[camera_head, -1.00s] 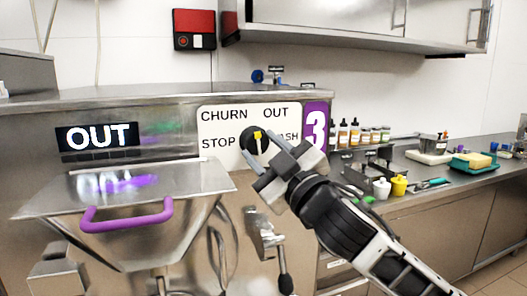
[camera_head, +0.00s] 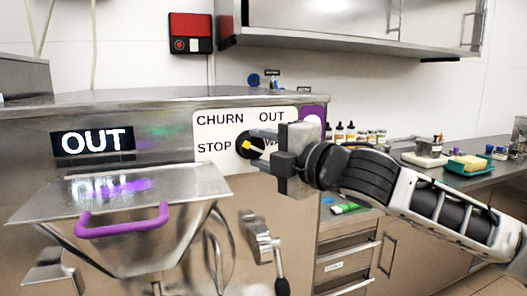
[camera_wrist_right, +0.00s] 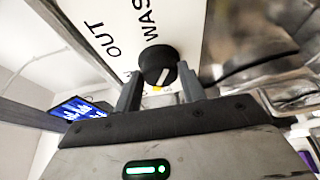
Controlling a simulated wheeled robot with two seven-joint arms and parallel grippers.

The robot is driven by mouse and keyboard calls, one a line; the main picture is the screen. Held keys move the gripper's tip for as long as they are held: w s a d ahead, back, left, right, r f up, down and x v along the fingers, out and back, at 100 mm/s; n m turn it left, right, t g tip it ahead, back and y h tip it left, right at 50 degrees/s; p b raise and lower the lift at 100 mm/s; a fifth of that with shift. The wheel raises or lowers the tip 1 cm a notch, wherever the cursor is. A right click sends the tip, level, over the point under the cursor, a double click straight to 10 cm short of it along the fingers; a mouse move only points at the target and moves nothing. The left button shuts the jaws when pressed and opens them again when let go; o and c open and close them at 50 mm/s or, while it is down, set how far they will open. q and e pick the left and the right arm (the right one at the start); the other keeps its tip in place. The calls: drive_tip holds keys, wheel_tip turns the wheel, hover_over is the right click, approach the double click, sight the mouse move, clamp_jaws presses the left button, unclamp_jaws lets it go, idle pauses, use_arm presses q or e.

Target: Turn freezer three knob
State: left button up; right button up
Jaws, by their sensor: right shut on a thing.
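The black round knob (camera_head: 242,142) with a yellow mark sits on the white label panel (camera_head: 222,122) reading CHURN, OUT, STOP and partly hidden WASH. The purple number plate (camera_head: 312,114) is mostly covered by my gripper. My right gripper (camera_head: 262,146) reaches in from the right, its fingers closed around the knob. In the right wrist view the knob (camera_wrist_right: 157,64) lies between the two fingertips (camera_wrist_right: 159,88), with a white line on its face. The exact pointer direction is hard to tell in the head view. The display (camera_head: 93,141) reads OUT. My left gripper is not in view.
A steel hopper with a purple handle (camera_head: 123,221) stands out at the lower left. A metal dispensing lever (camera_head: 262,240) hangs below the panel. Bottles and a teal tray (camera_head: 468,168) are on the right counter. A red box (camera_head: 190,32) is on the wall.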

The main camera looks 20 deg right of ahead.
drive_tip(key=n+g, duration=0.1)
drive_tip(key=n, duration=0.1)
drive_tip(key=n+h, duration=0.1)
drive_tip(key=n, duration=0.1)
drive_tip(key=shift+r+n+g, duration=0.4)
drive_tip(key=shift+h, duration=0.4)
drive_tip(key=o, duration=1)
drive_tip(key=shift+a, duration=0.1)
drive_tip(key=b+v, duration=0.2)
drive_tip(key=v, duration=1.4)
drive_tip(key=shift+f, duration=0.15)
drive_tip(key=shift+w+f, duration=0.1)
drive_tip(key=shift+w, duration=0.05)
